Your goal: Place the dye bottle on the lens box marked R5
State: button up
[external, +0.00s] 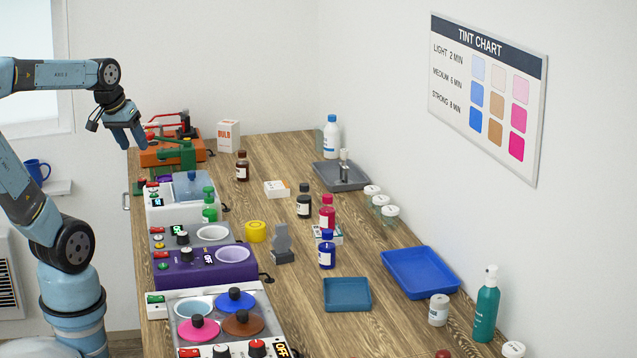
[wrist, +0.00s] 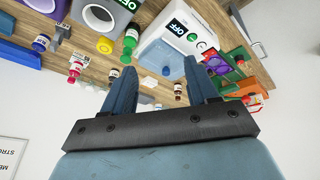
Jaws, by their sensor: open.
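Several small dye bottles stand on the wooden bench: a brown one (external: 242,167), a black one (external: 304,203), a magenta one (external: 327,214) and a blue one (external: 327,252). I cannot tell which one is meant. One small white lens box (external: 277,189) lies left of the black bottle. Another (external: 334,238) is at the foot of the magenta bottle; I cannot tell if the bottle stands on it or behind it. No R5 mark is readable. My gripper (external: 134,144) is open and empty, raised at the bench's far left, away from the bottles. In the wrist view its fingers (wrist: 160,84) are spread.
Machines line the left edge, including a white one (external: 180,205) and a purple one (external: 190,272). Blue trays (external: 347,294) lie front right. Bench between is partly clear.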

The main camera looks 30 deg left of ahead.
jog(key=shift+m+t+y, duration=0.5)
jog(key=shift+m+t, duration=0.1)
jog(key=s+a, duration=0.2)
jog(key=s, duration=0.1)
jog(key=shift+s+a+f, duration=0.15)
jog(key=shift+a+f, duration=0.15)
jog(key=shift+f, duration=0.05)
